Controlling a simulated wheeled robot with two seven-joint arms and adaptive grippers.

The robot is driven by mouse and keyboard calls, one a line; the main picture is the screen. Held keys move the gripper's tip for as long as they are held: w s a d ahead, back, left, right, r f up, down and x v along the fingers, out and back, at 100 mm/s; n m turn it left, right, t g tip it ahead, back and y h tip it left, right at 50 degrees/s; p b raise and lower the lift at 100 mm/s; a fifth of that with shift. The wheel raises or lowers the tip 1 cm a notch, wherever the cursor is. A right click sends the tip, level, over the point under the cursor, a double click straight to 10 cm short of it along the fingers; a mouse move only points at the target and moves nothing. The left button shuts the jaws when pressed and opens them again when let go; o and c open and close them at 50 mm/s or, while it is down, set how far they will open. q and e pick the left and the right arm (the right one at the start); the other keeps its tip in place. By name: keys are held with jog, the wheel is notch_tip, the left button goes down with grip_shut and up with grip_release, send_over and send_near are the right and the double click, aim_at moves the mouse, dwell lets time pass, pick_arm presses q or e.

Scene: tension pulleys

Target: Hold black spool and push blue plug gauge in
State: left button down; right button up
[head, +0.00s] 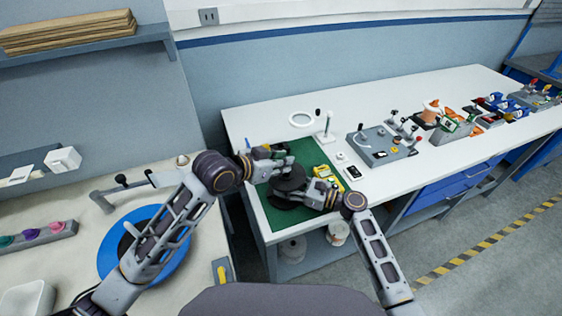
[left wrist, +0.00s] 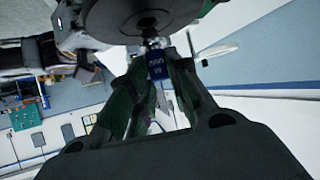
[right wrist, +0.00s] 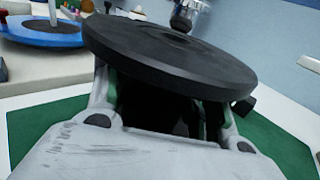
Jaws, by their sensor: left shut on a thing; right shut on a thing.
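The black spool (head: 290,178) is over the green mat in the head view. Its wide dark flange (right wrist: 170,55) fills the upper middle of the right wrist view, tilted. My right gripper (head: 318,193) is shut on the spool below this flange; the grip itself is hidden. My left gripper (head: 268,166) is shut on the blue plug gauge (left wrist: 158,66), which shows between its fingers in the left wrist view. The gauge's metal end points at the middle of the spool face (left wrist: 190,12). I cannot tell whether it is inside the bore.
The green mat (head: 258,212) covers the near end of the white bench (head: 270,115). A yellow item (head: 325,170) lies right of the spool. A ring lamp (head: 302,119) and a grey fixture box (head: 378,146) stand behind and right. A blue round turntable (head: 107,258) is at left.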

aim_at(281, 178)
pick_arm(q)
jog(key=shift+f, duration=1.55)
dwell(0.4)
jog(key=c, duration=1.3)
grip_release()
jog(key=shift+r, duration=0.15)
jog(key=shift+o, duration=0.2)
jog(key=shift+s+a+r, duration=0.1)
jog(key=shift+r, duration=0.05)
jog(key=shift+s+a+r, duration=0.1)
jog(key=shift+a, duration=0.05)
jog(key=v, duration=1.1)
jog(key=shift+s, duration=0.15)
jog(key=shift+a, duration=0.1)
pick_arm(e)
jog(key=o, duration=1.2)
